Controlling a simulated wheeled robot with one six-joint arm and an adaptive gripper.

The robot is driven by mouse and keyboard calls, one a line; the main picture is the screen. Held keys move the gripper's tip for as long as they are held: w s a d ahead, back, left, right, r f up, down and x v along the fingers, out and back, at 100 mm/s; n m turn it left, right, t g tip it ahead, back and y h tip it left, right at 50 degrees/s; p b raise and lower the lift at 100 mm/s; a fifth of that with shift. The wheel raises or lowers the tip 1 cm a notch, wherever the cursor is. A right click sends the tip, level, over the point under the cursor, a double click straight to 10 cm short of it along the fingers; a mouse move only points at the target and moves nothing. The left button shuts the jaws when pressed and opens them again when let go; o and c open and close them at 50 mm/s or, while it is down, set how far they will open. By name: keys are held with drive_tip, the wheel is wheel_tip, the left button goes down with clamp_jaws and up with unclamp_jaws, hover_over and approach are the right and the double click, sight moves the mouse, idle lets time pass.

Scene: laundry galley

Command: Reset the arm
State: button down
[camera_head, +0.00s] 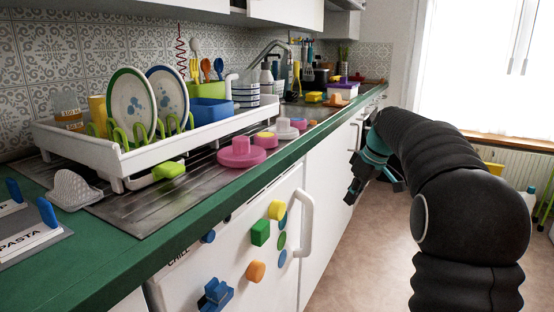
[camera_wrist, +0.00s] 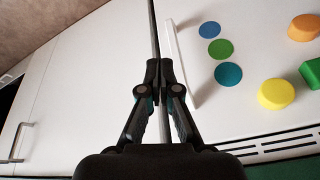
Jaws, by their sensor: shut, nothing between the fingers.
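My gripper (camera_head: 374,172) hangs at the end of my black arm in the head view, in front of the white cabinet doors and below the green counter edge. In the wrist view my gripper (camera_wrist: 166,72) has its fingertips together with nothing between them. Behind it are a white cabinet door (camera_wrist: 75,85) and the white fridge-like door (camera_wrist: 240,65), with the seam between them passing behind the fingers. I cannot tell the exact gap between the fingertips and the doors.
The green counter (camera_head: 120,235) runs along the left, with a white dish rack (camera_head: 100,150) and pink pieces (camera_head: 241,153) on it. Coloured magnets (camera_head: 260,232) and a white handle (camera_head: 304,222) stick out from the front door. The floor (camera_head: 345,265) between counter and arm is clear.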

drive_tip(key=s+a+f+m+t+h, duration=0.1)
drive_tip(key=s+a+f+m, duration=0.1)
drive_tip(key=s, duration=1)
drive_tip(key=s+a+f+m+t+h, duration=0.1)
drive_tip(key=s+a+f+m, duration=0.1)
drive_tip(key=s, duration=1)
drive_tip(key=s+a+f+m+t+h, duration=0.1)
drive_tip(key=s+a+f+m, duration=0.1)
drive_tip(key=s, duration=1)
drive_tip(key=shift+s+a+f+m, duration=0.15)
drive_tip(key=shift+s+a+m, duration=0.25)
drive_tip(key=shift+m, duration=0.4)
